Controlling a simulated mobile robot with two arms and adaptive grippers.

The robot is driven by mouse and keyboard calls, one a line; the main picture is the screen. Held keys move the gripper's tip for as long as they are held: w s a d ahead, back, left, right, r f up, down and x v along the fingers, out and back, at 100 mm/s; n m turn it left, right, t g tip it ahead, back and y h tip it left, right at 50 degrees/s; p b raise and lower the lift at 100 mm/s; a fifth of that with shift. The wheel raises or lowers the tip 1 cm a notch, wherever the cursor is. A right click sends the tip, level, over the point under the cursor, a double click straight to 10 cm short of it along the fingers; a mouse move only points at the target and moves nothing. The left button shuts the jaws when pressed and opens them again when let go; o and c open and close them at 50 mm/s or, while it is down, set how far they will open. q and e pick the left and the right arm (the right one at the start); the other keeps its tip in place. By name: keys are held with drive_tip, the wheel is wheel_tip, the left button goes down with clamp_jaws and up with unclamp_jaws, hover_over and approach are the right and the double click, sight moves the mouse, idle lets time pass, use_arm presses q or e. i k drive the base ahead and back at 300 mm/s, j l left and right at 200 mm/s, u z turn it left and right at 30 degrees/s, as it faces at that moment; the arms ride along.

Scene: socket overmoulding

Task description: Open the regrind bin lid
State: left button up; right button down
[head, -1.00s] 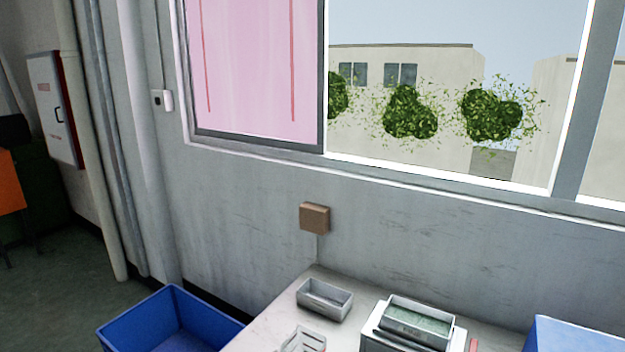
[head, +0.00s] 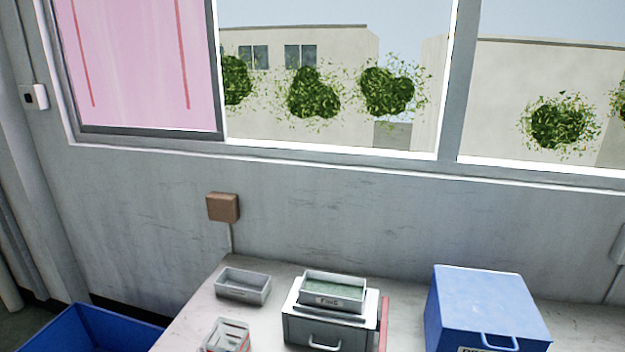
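A blue box (head: 478,292) with a flat closed top stands on the bench at the lower right of the head view. A light blue handle (head: 500,341) sits on its front, above a white label that the bottom edge of the picture cuts off. The label cannot be read in full, but this box looks like the regrind bin, with its lid shut. The lower part of its front is out of view. Neither of my grippers is in view.
The bench (head: 190,322) stands against the grey wall under a window. Left of the blue box are a grey drawer unit (head: 305,328) with a labelled tray (head: 333,300) on top, a grey tray (head: 243,288) and a white basket (head: 228,337). An open blue bin (head: 90,322) stands at lower left.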

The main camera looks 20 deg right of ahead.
sight(483, 302)
drive_tip(key=z, duration=1.65)
